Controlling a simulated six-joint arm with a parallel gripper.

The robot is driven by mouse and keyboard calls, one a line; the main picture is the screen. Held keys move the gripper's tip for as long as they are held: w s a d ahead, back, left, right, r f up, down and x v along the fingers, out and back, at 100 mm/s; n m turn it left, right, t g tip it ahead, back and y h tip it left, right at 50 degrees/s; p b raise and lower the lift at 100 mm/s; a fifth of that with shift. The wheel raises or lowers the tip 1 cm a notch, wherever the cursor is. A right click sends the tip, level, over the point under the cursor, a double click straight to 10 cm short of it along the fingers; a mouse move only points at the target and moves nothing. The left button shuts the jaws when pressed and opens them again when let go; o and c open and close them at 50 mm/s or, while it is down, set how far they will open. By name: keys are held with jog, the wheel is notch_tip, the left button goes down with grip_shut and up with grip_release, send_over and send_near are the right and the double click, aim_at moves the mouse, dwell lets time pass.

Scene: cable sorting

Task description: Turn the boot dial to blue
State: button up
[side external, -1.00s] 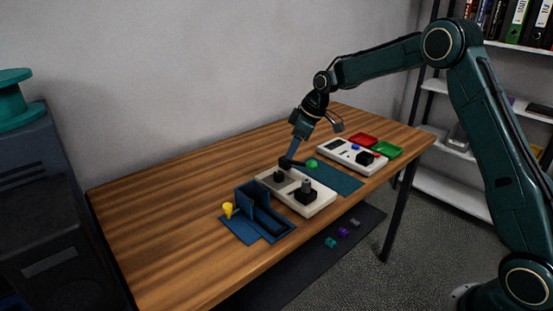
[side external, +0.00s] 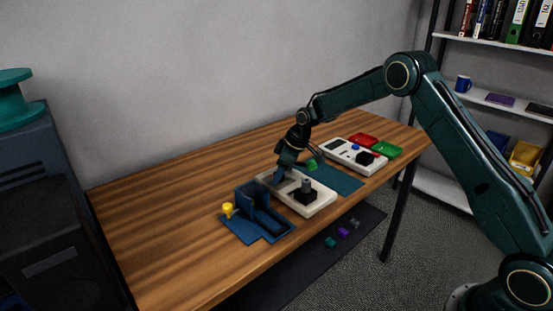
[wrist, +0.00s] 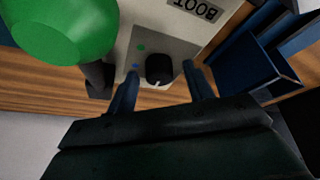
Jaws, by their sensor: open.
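The boot dial (wrist: 159,68) is a black knob on a grey panel (wrist: 177,48), in the wrist view. Its white mark is at the knob's lower edge in that picture. A blue dot (wrist: 135,66) is left of the knob and a green dot (wrist: 141,47) is up and left. My gripper (wrist: 161,72) is open, one finger on each side of the knob; I cannot tell whether they touch it.
A green object (wrist: 62,30) looms large beside my gripper in the wrist view. A black block with a grey peg (side external: 306,190) stands on the box. A blue holder (side external: 263,210) and yellow piece (side external: 227,210) are left. Red (side external: 363,139) and green trays (side external: 387,150) are right.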

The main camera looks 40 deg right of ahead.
jog(key=c, duration=1)
jog(key=shift+m, duration=0.5)
jog(key=m+h, duration=0.1)
jog(key=m, duration=0.2)
jog(key=m+h, duration=0.1)
jog(key=m, duration=0.1)
jog(key=shift+a+t+h, duration=0.25)
jog(key=shift+t+h, duration=0.05)
jog(key=m+h, duration=0.1)
jog(key=m, duration=0.4)
jog(key=shift+m+g+h, duration=0.3)
jog(key=shift+g+h, duration=0.1)
